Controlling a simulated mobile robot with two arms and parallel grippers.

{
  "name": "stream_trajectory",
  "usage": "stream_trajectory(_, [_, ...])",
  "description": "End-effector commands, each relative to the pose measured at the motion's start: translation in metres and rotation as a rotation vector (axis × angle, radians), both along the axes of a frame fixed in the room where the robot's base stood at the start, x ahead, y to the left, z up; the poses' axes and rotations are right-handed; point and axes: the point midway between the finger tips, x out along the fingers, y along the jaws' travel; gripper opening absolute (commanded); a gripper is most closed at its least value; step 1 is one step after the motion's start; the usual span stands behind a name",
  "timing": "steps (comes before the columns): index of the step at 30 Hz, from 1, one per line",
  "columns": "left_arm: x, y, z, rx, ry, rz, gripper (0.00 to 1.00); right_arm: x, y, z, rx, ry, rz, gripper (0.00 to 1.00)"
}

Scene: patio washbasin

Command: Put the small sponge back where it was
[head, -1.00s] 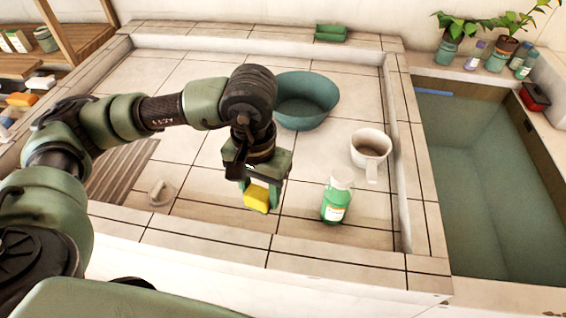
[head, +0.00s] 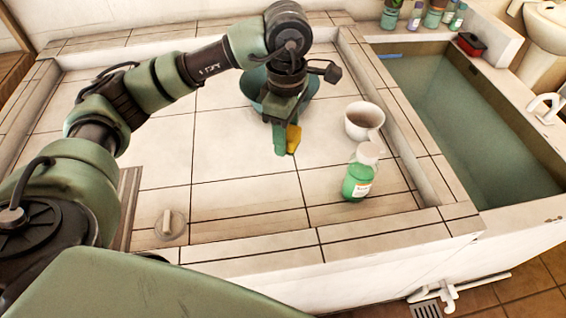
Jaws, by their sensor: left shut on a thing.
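The small sponge (head: 293,139) is yellow and shows beside the fingers of my left gripper (head: 286,143) in the head view. My left gripper is shut on the sponge and holds it over the tiled counter, in front of the green basin (head: 256,100). The arm and gripper hide much of the basin. How high the sponge is above the tiles is hard to tell. My right gripper is not in view.
A white mug (head: 363,120) and a bottle of green liquid (head: 360,175) stand right of the sponge. A pale knob-like object (head: 170,224) lies at the front left. A water-filled trough (head: 460,110) lies right of the counter. Tiles (head: 240,185) in front are clear.

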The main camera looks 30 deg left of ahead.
Motion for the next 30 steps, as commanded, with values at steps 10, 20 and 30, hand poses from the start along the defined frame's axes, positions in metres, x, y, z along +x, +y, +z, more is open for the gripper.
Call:
stream_trajectory(10, [0.042,0.021,0.007,0.000,0.000,0.953,0.13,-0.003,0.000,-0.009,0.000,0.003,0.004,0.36])
stream_trajectory(20, [0.069,0.039,0.012,0.002,-0.001,1.781,0.13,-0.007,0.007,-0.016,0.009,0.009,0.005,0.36])
stream_trajectory(30, [0.078,0.046,0.006,0.004,0.000,2.129,0.13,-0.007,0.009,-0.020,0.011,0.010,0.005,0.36])
